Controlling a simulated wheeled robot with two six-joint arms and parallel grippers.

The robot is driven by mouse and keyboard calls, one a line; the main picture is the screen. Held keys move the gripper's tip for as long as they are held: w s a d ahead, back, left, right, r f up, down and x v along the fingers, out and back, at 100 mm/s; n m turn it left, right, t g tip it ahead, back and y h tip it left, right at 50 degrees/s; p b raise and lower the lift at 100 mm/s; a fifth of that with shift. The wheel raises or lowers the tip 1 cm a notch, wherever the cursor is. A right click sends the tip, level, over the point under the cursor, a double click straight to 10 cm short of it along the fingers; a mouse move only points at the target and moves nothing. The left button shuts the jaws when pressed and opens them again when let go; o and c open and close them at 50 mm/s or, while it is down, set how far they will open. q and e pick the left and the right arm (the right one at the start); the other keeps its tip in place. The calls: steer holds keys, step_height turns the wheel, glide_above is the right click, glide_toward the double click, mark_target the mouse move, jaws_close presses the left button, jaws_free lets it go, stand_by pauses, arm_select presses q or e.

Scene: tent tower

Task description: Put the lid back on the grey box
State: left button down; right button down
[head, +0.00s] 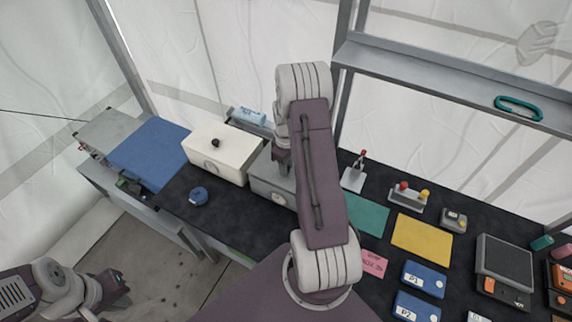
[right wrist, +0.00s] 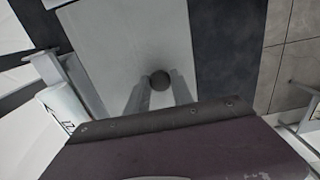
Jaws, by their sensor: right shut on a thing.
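The grey box (head: 261,184) stands on the dark table in the head view, with a round label on its front. My right arm hides much of its top and right side. My right gripper (head: 283,162) points down over it. In the right wrist view, the gripper (right wrist: 160,92) has its two fingers at a dark round knob (right wrist: 160,79) and is shut on it. The knob sits on a pale flat lid (right wrist: 120,45). I cannot tell whether this lid touches the box rim. My left gripper (head: 112,290) is low at the left, away from the table, its jaws unclear.
A cream box (head: 222,162) with a black knob stands just left of the grey box. A blue round item (head: 198,196) lies in front. A pale blue packet (head: 247,115) is behind. Coloured mats, levers and blue cases fill the right side; a shelf (head: 450,82) hangs above.

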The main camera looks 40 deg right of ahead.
stand_by(0.3)
steer(key=shift+f+b, duration=0.3)
steer(key=shift+f, duration=0.3)
stand_by(0.6)
steer(key=c, duration=1)
jaws_free()
steer(key=shift+c, duration=0.2)
step_height(320, 180, up, 9)
steer(key=shift+r+b, duration=0.1)
steer(key=shift+b, duration=1.1)
